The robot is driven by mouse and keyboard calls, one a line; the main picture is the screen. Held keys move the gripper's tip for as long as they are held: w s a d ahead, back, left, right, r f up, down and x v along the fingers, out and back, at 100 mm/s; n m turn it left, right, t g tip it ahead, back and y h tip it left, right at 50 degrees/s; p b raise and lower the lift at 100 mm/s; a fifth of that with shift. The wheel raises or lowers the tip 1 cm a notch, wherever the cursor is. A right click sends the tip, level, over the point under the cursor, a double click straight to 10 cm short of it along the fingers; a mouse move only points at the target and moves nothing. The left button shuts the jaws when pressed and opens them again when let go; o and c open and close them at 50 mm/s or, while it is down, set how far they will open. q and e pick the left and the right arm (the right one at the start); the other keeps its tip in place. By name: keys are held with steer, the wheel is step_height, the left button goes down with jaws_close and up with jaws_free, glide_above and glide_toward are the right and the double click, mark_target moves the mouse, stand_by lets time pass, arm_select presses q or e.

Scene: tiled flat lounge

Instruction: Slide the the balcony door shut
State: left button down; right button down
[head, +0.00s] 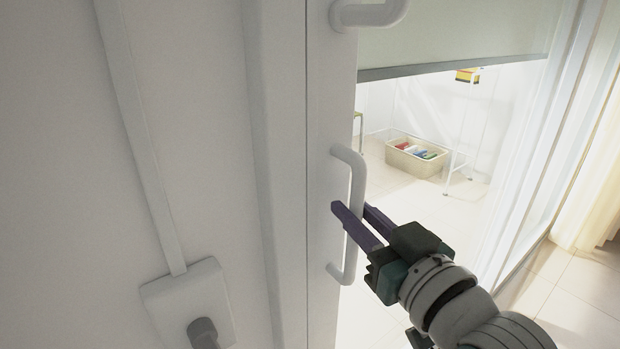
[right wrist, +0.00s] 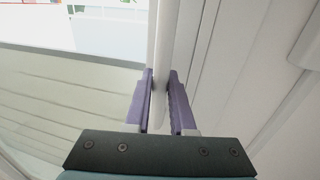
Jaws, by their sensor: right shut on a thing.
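The balcony door shows in the head view as a white door frame (head: 326,120) with a white vertical bar handle (head: 357,180). My right gripper (head: 350,208) is at the middle of this handle, one purple finger on each side of the bar. In the right wrist view the fingers (right wrist: 160,88) are closed on the white handle bar (right wrist: 162,50). The gripper hides a short middle part of the handle. My left gripper is in neither view.
A white wall (head: 180,100) with a socket plate and plug (head: 190,300) is at the left. Through the glass, a beige crate (head: 415,160) with colourful items stands on the balcony floor. A pale curtain (head: 590,170) hangs at the right. A second white handle (head: 370,14) is at the top.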

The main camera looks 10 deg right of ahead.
steer(key=shift+s+a+f, duration=0.2)
steer(key=shift+s+a, duration=0.1)
steer(key=shift+a, duration=0.35)
steer(key=c, duration=1.2)
jaws_free()
steer(key=shift+c, duration=0.2)
steer(key=o, duration=0.5)
steer(key=shift+a, duration=0.15)
steer(key=shift+c, duration=0.2)
steer(key=shift+r, duration=0.1)
